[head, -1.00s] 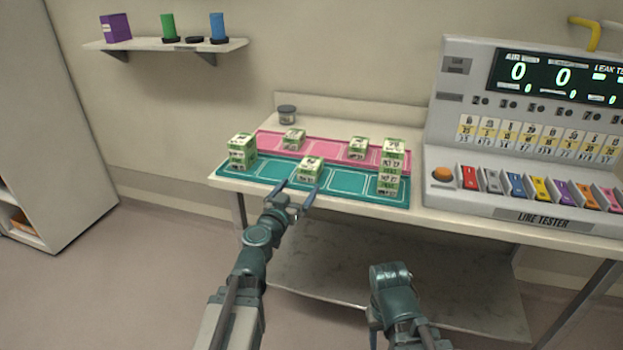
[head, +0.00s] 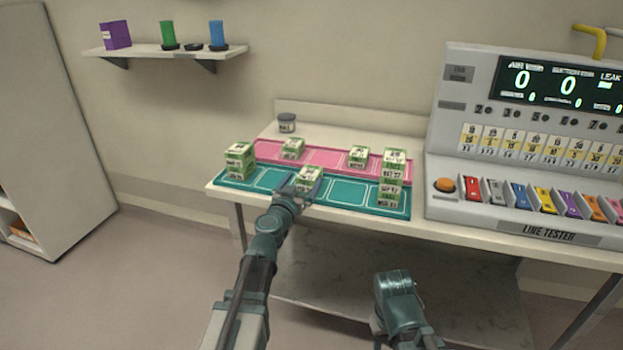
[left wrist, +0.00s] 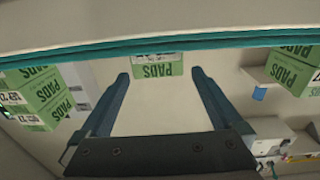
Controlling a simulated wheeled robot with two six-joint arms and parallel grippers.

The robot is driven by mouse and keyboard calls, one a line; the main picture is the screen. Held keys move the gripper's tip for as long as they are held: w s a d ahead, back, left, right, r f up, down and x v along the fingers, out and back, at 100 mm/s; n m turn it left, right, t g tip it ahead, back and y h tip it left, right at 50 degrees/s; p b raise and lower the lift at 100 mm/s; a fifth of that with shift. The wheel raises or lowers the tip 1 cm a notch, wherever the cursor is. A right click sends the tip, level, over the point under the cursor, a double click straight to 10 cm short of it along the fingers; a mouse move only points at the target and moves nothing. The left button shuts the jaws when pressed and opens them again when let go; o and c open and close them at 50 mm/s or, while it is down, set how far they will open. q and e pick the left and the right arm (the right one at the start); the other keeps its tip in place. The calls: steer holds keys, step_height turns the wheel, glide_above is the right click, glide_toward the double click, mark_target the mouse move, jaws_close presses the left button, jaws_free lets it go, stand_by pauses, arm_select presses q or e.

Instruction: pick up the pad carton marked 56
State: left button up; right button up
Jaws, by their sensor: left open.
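Several green-and-white pad cartons stand on the bench mats. A single carton (head: 309,176) stands on the teal mat (head: 345,193); its number is too small to read. My left gripper (head: 304,188) is open at the front of this carton, a finger toward each side. In the left wrist view this carton (left wrist: 158,66) shows "PADS" beyond and between the open fingertips (left wrist: 160,76). A stack (head: 240,160) stands left on the teal mat and a taller stack (head: 392,178) right. No carton clearly reads 56. My right arm is low at front; its fingers are unclear.
Two single cartons (head: 292,149) (head: 358,156) stand on the pink mat (head: 325,158). A grey jar (head: 287,123) is behind. The line tester (head: 540,150) fills the bench's right. A wall shelf (head: 165,48) is at upper left.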

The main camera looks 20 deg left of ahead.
mark_target(309, 173)
arm_select(q)
steer(key=shift+w+d+f, duration=0.1)
steer(key=shift+w+d, duration=0.05)
steer(key=shift+w, duration=1.2)
steer(key=shift+w+d+f, duration=0.1)
steer(key=shift+w, duration=1.2)
steer(key=shift+s, duration=0.1)
steer(key=shift+c, duration=0.4)
steer(key=c, duration=1.4)
steer(key=shift+r, duration=0.25)
